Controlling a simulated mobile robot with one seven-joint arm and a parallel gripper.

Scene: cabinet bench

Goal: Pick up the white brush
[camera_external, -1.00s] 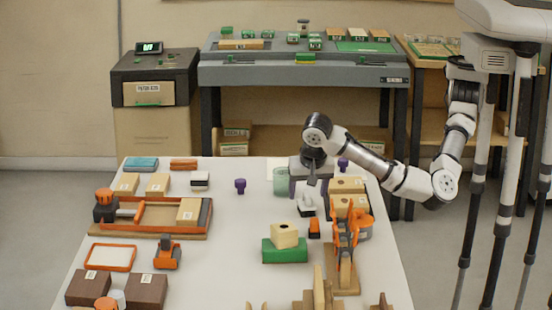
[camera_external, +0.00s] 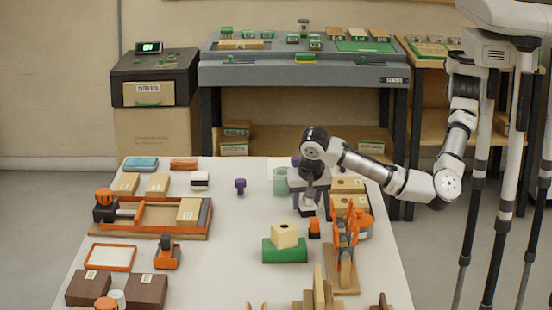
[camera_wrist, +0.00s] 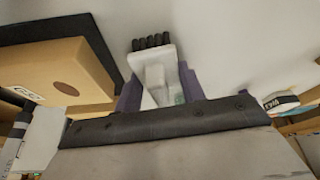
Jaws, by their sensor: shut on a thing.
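The white brush (camera_wrist: 154,62) shows in the wrist view with its dark bristles toward the top of the picture. My gripper (camera_wrist: 160,88) has its purple fingers on both sides of the brush's white body and is shut on it. In the external view the brush (camera_external: 307,203) is under my gripper (camera_external: 308,193), at the right part of the white table. The upper part of the brush is largely hidden there by my gripper. I cannot tell whether it touches the table.
Tan boxes (camera_external: 348,185) stand close on the right, with an orange clamp (camera_external: 346,240) nearer the front. A small orange block (camera_external: 314,228) and a wooden block (camera_external: 285,235) on a green base (camera_external: 284,251) are in front. A pale green cup (camera_external: 280,181) stands left of my gripper.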

